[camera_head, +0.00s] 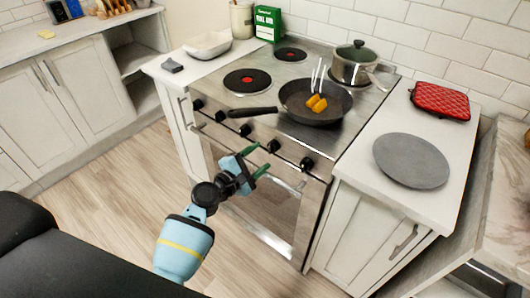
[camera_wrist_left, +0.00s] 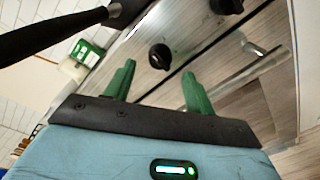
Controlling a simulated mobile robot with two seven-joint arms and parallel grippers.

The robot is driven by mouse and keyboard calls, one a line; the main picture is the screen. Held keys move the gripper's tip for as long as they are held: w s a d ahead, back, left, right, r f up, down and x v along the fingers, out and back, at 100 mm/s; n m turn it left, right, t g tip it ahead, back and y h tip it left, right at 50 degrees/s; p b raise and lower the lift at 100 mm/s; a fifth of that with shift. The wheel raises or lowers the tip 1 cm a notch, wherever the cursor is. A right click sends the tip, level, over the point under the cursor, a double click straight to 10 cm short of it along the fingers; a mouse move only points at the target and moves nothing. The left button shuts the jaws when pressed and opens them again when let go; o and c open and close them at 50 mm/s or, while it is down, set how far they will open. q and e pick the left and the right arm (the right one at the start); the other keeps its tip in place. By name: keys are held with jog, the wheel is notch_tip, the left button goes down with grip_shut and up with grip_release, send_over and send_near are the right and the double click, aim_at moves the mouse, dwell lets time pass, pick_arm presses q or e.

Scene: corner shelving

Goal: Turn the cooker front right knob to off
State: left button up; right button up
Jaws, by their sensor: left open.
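The stainless cooker (camera_head: 285,190) has a row of several black knobs on its front panel. The rightmost knob (camera_head: 307,163) stands clear of my gripper. Another knob (camera_head: 273,146) is just left of it. My left gripper (camera_head: 257,160) is open and empty in front of the panel, its green fingers pointing at that second knob from the right. In the left wrist view one knob (camera_wrist_left: 160,56) lies ahead between the fingertips, apart from them, and another knob (camera_wrist_left: 227,5) shows at the top edge. Knob markings are too small to read. My right gripper is not in view.
A black frying pan (camera_head: 316,103) with yellow food sits on the hob, its handle reaching left over the front. A lidded pot (camera_head: 353,63) stands behind. The oven handle (camera_head: 283,184) runs below the knobs. A grey round plate (camera_head: 411,160) lies on the right counter.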

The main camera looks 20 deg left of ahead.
pick_arm(q)
jog(key=v, duration=0.3)
jog(key=shift+s, duration=0.1)
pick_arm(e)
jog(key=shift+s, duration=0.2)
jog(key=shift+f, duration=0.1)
pick_arm(q)
jog(key=s+f+m+g+y+p, duration=0.1)
jog(key=s+f+m+g, duration=0.1)
jog(key=s+f+m, duration=0.5)
jog(key=s+f+m+g+y, duration=0.1)
jog(key=s+f+m+g, duration=0.15)
jog(key=s, duration=0.75)
jog(key=s+f+m+g+y+p, duration=0.1)
jog(key=s+f+m+y, duration=0.1)
jog(key=s+f+m, duration=0.55)
jog(key=s+d+r+m+g, duration=0.1)
jog(key=s+m, duration=0.4)
jog(key=s, duration=0.8)
jog(key=shift+s+m+g+y+p, duration=0.25)
jog(key=shift+m+g+y+p, duration=0.05)
jog(key=shift+g, duration=0.15)
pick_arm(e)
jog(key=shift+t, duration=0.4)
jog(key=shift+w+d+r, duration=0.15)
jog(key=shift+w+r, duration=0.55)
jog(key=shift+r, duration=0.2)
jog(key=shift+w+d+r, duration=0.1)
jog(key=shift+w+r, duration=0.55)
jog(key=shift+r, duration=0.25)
